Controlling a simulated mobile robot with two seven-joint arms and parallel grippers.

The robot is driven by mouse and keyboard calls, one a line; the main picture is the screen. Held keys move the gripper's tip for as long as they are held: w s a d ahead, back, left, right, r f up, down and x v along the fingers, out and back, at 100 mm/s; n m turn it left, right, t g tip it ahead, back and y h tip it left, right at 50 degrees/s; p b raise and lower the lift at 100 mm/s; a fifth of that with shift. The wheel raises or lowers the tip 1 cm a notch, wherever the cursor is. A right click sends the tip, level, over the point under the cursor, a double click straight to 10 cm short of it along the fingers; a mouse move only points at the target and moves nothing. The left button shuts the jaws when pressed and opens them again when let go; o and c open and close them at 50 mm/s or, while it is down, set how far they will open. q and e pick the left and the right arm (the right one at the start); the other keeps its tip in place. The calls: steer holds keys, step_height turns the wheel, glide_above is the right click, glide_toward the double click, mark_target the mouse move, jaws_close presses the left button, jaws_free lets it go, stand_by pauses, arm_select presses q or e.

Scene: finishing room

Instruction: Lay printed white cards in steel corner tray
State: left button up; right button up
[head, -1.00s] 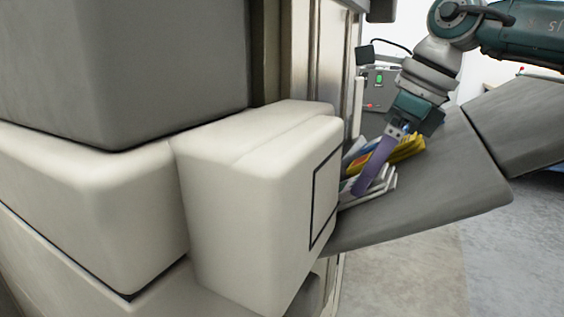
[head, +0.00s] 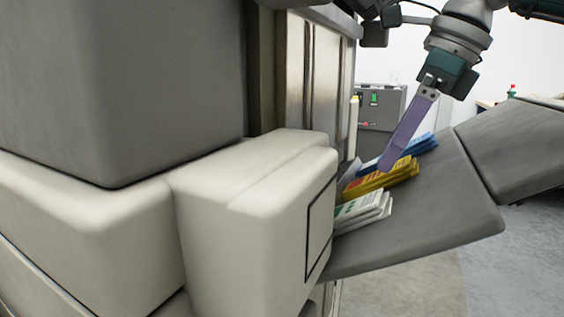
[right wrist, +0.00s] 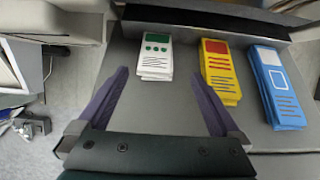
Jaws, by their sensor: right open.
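A small stack of white cards (head: 362,210) with green print lies on a grey sloping tray shelf (head: 440,215), partly hidden by the pale machine body in the head view. The right wrist view shows the white stack (right wrist: 156,58) whole, ahead of and between the lines of the two fingers. My right gripper (head: 388,165) has long purple fingers. It is open and empty, above the cards in the head view; both fingers show apart in the right wrist view (right wrist: 160,85). My left gripper is not in view. I cannot make out a steel corner tray for certain.
Yellow cards (right wrist: 220,70) and blue cards (right wrist: 275,85) lie beside the white ones on the shelf. A large pale machine housing (head: 255,220) fills the left. A grey control box (head: 380,105) stands behind. The front of the shelf is bare.

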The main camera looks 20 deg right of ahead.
mark_target(367, 200)
steer(key=x, duration=0.7)
steer(key=shift+s+f, duration=0.2)
steer(key=shift+s, duration=0.15)
steer(key=shift+c, duration=0.2)
